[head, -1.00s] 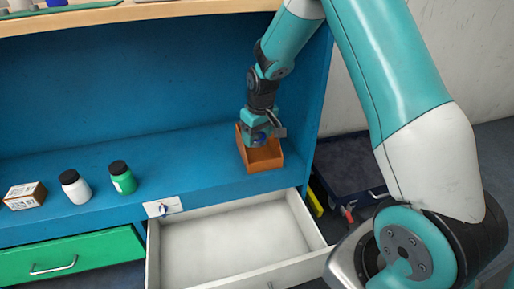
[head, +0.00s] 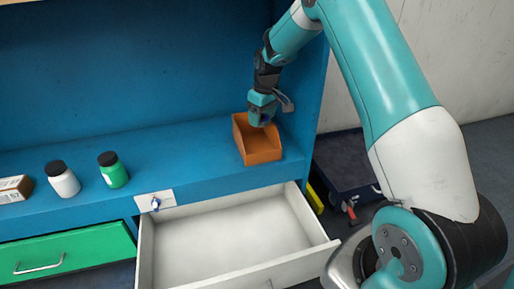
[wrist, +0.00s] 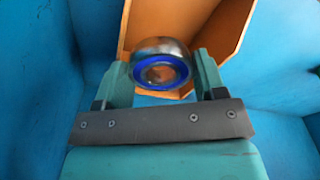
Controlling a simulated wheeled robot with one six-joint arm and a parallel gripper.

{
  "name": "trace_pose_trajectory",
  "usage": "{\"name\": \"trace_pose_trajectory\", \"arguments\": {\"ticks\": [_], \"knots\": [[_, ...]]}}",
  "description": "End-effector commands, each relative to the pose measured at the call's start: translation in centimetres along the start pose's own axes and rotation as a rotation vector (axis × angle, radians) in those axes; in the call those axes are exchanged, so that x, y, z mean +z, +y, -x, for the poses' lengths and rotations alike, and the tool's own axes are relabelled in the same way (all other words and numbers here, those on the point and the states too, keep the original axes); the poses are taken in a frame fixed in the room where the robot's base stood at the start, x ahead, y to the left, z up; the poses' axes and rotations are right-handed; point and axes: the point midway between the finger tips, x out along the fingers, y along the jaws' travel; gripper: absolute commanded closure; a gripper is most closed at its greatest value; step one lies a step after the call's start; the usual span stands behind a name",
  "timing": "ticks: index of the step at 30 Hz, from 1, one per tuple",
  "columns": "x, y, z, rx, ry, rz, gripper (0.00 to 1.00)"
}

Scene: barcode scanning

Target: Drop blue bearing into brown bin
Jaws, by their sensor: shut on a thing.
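The brown bin (head: 262,149) stands on the blue shelf at the right, near the side wall. It also shows in the wrist view (wrist: 226,35), behind the gripper. My gripper (head: 262,121) is over the back part of the bin in the head view. In the wrist view my gripper (wrist: 161,77) is shut on the blue bearing (wrist: 162,70), a silver ring with a blue band, held between the two teal fingers. The bin's inside shows behind the bearing. How high the bearing is above the bin floor is hard to tell.
A green-labelled bottle (head: 112,170), a white bottle (head: 62,179) and a small box (head: 14,189) stand to the left on the blue shelf (head: 190,155). An open, empty white drawer (head: 235,235) juts out below. A dark cart (head: 345,172) stands at the right.

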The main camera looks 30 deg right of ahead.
Motion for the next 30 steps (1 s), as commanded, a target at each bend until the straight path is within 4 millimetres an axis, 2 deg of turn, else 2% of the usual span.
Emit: {"name": "trace_pose_trajectory", "arguments": {"ticks": [2,10,11,14,15,23,26,30], "knots": [[0.1,0.0,-0.8,0.001,0.001,0.0,0.66],[0.1,0.0,-0.7,0.001,0.001,0.0,0.66],[0.1,0.0,-0.7,0.001,0.001,0.0,0.31],[0.1,0.0,-0.7,0.001,0.001,0.0,0.08],[0.1,0.0,-0.7,0.001,0.001,0.0,0.06],[0.1,0.0,-0.6,0.0,0.0,0.0,0.06],[0.0,0.0,0.1,0.0,0.0,0.0,0.06],[-0.3,0.0,2.3,0.0,0.001,0.0,0.06]]}}
